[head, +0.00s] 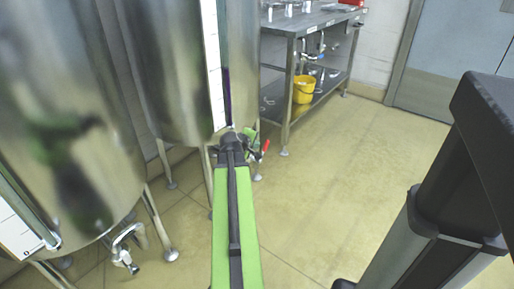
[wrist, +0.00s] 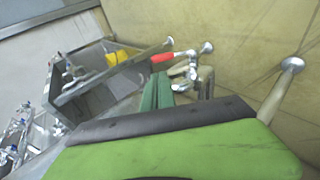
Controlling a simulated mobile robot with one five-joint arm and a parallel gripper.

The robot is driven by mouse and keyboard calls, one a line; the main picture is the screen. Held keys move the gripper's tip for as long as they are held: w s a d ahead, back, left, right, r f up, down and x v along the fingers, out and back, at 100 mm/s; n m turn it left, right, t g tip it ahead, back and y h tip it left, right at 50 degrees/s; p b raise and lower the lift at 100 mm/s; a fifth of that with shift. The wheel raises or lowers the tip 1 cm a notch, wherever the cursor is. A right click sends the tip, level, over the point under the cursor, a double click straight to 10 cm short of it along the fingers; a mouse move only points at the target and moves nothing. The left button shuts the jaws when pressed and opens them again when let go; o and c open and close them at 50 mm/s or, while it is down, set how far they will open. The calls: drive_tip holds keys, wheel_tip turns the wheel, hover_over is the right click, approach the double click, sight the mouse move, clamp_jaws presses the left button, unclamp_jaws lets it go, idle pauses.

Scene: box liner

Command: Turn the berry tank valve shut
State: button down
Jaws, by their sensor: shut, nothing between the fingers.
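A steel tank (head: 241,60) at the centre of the head view has a white scale with a dark purple strip low on it. A metal valve with a red handle (head: 265,146) shows by its lower end, beyond my arm's tip. The red handle (wrist: 162,58) and the metal valve body (wrist: 185,68) are clearer in the wrist view. My gripper (wrist: 158,90) has green fingers, shut and empty, close to the valve body and below the handle in the picture. I cannot tell whether they touch. In the head view my gripper (head: 250,137) is partly hidden by my arm.
Other steel tanks (head: 165,70) stand to the left; one has a bottom valve (head: 125,245). A steel table (head: 290,75) with a yellow bucket (head: 303,89) on its lower shelf stands behind. Tank legs (head: 208,175) are near my arm. The floor (head: 340,170) on the right is clear.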

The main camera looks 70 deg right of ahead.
sight(265, 145)
drive_tip(key=b+x, duration=0.2)
drive_tip(key=x, duration=0.2)
drive_tip(key=b+x, duration=0.3)
drive_tip(key=x, duration=0.1)
drive_tip(key=b+x, duration=0.2)
drive_tip(key=x, duration=0.2)
drive_tip(key=shift+w+d+f+b, duration=0.1)
drive_tip(key=shift+w+f+b, duration=0.2)
drive_tip(key=shift+w+f, duration=0.15)
drive_tip(key=shift+s+d+f, duration=0.1)
drive_tip(key=shift+d+f, duration=0.15)
drive_tip(key=shift+d, duration=0.25)
drive_tip(key=shift+r, duration=0.1)
